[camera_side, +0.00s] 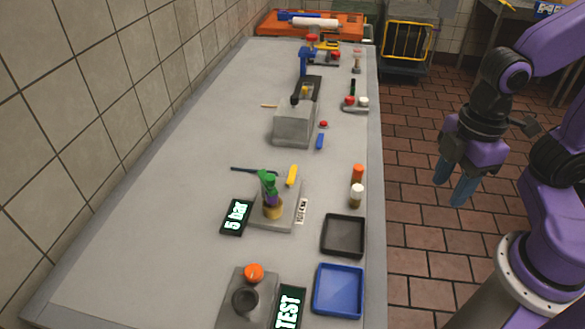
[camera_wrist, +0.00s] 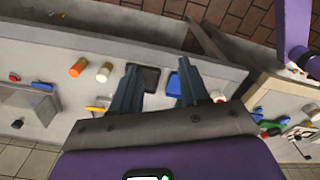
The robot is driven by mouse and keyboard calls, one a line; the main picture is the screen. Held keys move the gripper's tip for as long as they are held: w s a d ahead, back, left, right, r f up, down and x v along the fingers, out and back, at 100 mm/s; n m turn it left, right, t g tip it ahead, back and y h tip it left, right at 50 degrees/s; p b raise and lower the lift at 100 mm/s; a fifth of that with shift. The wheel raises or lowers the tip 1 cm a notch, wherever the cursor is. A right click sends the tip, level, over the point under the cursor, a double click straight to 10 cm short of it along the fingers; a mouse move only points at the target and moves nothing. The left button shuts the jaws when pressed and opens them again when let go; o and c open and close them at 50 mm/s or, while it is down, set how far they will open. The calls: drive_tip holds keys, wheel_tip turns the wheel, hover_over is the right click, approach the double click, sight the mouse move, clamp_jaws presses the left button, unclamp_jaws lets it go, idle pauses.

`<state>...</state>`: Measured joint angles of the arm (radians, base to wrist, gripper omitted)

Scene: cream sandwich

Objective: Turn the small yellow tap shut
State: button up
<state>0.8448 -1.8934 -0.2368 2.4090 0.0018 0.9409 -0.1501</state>
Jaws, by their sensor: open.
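The small yellow tap (camera_side: 292,175) shows as a yellow lever at the back right of a grey base plate (camera_side: 268,222) on the long bench. Beside it on the plate stands a green and purple fitting (camera_side: 268,190) on a brass-coloured base. A yellow bit, probably the tap, also shows in the wrist view (camera_wrist: 95,108), partly hidden by my left finger. My gripper (camera_side: 452,183) is open and empty, over the tiled floor right of the bench, well apart from the tap. Its two blue fingers (camera_wrist: 158,68) point out over the bench in the wrist view.
A black display (camera_side: 235,217) reading "5 bar" stands left of the plate. A black tray (camera_side: 343,236), a blue tray (camera_side: 338,290) and orange and white bottles (camera_side: 357,185) line the right edge. The bench's left side is clear.

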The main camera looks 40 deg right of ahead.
drive_tip(key=w+a+r+n, duration=0.1)
drive_tip(key=w+a+n, duration=0.25)
drive_tip(key=w, duration=0.45)
drive_tip(key=w+a+r+n, duration=0.2)
drive_tip(key=w+a+n, duration=0.1)
drive_tip(key=w+a, duration=0.3)
drive_tip(key=n, duration=0.7)
approach(293, 172)
wheel_tip(293, 172, down, 7)
drive_tip(key=shift+w+a+f, duration=0.1)
drive_tip(key=shift+w+f, duration=0.05)
drive_tip(key=shift+f, duration=0.1)
clamp_jaws()
